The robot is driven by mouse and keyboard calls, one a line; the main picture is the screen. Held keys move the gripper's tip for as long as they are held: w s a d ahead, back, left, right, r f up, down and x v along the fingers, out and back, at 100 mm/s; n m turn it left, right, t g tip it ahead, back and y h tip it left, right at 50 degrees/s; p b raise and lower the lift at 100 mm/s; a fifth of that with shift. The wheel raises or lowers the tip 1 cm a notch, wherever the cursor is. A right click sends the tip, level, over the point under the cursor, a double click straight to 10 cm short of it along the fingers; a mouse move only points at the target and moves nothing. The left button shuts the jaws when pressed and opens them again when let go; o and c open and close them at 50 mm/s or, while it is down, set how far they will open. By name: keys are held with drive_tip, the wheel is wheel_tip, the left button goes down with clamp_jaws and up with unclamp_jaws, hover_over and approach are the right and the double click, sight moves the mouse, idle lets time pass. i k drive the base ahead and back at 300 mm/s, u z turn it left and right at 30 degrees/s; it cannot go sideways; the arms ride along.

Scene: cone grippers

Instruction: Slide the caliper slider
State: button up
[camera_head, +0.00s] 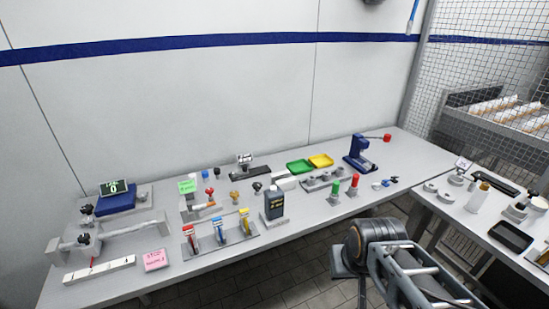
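What looks like the caliper is a grey rail (133,232) lying along the left end of the workbench. A small slider block with a dark knob (84,239) sits on it, left of its middle. A white scale bar (100,269) lies just in front, with a thin red pointer above its left part. My arm (385,240) comes in from the lower right, far from the rail. I cannot make out any gripper fingers on it, and nothing of mine touches the slider.
A pink note (155,260) lies right of the scale bar. A blue device with a display (115,200) stands behind the rail. Colored levers (219,235), a dark box (275,204) and a blue press (360,153) stand farther right. A second table (455,207) is at the right.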

sight(245, 170)
drive_tip(key=z, duration=0.05)
drive_tip(key=i, duration=0.8)
drive_tip(key=u, duration=0.85)
drive_tip(key=i, duration=0.4)
drive_tip(key=u, duration=0.35)
